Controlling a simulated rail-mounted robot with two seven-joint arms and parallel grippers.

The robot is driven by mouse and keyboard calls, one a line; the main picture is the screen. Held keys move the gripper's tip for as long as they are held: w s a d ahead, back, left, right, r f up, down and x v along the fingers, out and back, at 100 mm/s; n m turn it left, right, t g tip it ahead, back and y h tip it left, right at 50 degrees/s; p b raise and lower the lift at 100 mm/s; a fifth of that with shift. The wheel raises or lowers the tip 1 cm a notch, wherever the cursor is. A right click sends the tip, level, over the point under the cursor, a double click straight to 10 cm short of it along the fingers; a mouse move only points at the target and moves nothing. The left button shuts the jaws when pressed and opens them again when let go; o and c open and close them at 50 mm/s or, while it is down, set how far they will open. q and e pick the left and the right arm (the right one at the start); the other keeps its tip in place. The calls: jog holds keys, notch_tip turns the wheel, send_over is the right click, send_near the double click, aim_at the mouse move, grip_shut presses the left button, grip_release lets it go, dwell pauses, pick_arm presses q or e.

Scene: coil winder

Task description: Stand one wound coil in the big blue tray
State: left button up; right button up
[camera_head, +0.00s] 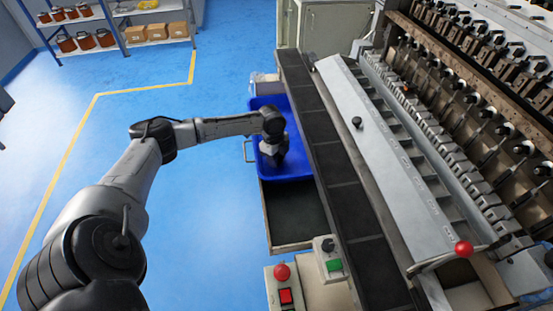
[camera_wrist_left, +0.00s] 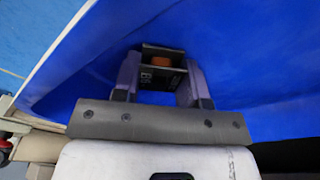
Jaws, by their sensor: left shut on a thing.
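The big blue tray (camera_head: 300,158) sits beside the machine, left of the dark belt. My left gripper (camera_head: 271,160) reaches down into it. In the left wrist view my left gripper (camera_wrist_left: 160,80) is shut on a wound coil (camera_wrist_left: 161,62), a small dark, boxy part with an orange-brown patch. The blue tray walls (camera_wrist_left: 250,60) surround it there. In the head view the coil is hidden behind the gripper. Whether the coil touches the tray floor cannot be told. My right gripper is not in view.
The dark segmented belt (camera_head: 340,170) and the winding machine (camera_head: 460,110) stand right of the tray. An open drawer (camera_head: 295,215) lies in front of the tray. Control boxes with red and green buttons (camera_head: 284,285) stand nearer. The blue floor at left is clear; shelves (camera_head: 120,25) stand far back.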

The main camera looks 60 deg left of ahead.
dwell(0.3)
pick_arm(q)
jog(key=o, duration=0.9)
notch_tip(320, 180, up, 12)
jog(key=a+p, duration=0.1)
jog(key=p, duration=0.2)
jog(key=shift+s+a+p, duration=0.2)
jog(key=shift+s+p, duration=0.05)
jog(key=shift+p, duration=0.1)
